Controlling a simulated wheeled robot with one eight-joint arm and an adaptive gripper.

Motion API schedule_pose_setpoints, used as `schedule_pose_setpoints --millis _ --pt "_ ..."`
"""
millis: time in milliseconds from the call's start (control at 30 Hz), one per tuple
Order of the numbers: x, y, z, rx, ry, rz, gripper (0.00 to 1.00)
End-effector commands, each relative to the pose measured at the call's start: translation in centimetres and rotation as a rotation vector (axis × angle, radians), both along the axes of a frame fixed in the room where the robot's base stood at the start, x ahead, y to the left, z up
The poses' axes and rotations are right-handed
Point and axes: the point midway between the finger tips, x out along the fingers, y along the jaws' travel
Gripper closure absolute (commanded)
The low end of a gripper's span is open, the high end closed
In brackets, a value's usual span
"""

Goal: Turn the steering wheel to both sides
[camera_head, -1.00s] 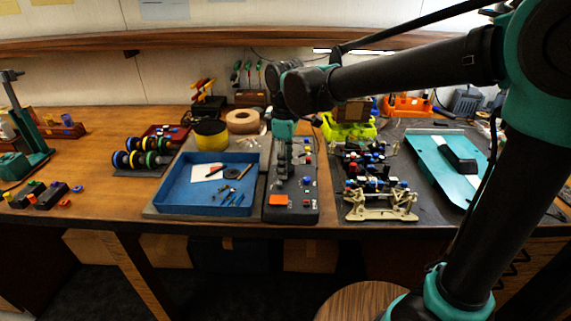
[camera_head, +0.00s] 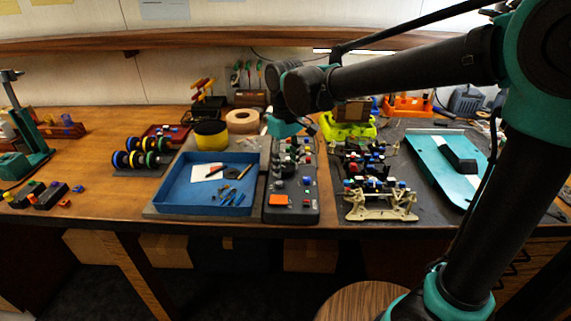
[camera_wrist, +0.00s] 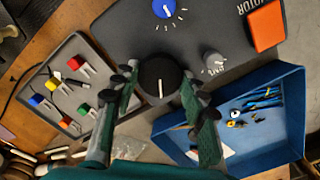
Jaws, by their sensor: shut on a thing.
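The steering wheel appears to be a round black knob (camera_wrist: 158,72) with a white pointer line, on the dark control panel (camera_wrist: 110,22). In the wrist view my gripper (camera_wrist: 158,90) has one finger on each side of the knob and is shut on it. The pointer line faces down in that view. In the head view the control panel (camera_head: 291,217) lies on the workbench, and my gripper is at its far end, mostly hidden behind the teal wrist. The knob cannot be made out there.
The panel also carries a blue knob (camera_wrist: 166,8), a grey knob (camera_wrist: 214,62) and an orange block (camera_wrist: 265,26). A blue tray (camera_head: 205,208) of tools stands left of the panel. A partly built car chassis (camera_head: 382,206) lies to the right.

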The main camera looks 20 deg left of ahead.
Motion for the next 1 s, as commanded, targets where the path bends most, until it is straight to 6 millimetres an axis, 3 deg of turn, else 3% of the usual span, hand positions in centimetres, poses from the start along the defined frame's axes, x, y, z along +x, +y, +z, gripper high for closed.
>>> schedule_pose_setpoints --millis 400,1000 --pt "0.02 0.00 0.02 0.000 0.000 -0.231 0.86" --pt "0.02 0.00 0.02 0.000 0.000 -0.279 0.86"
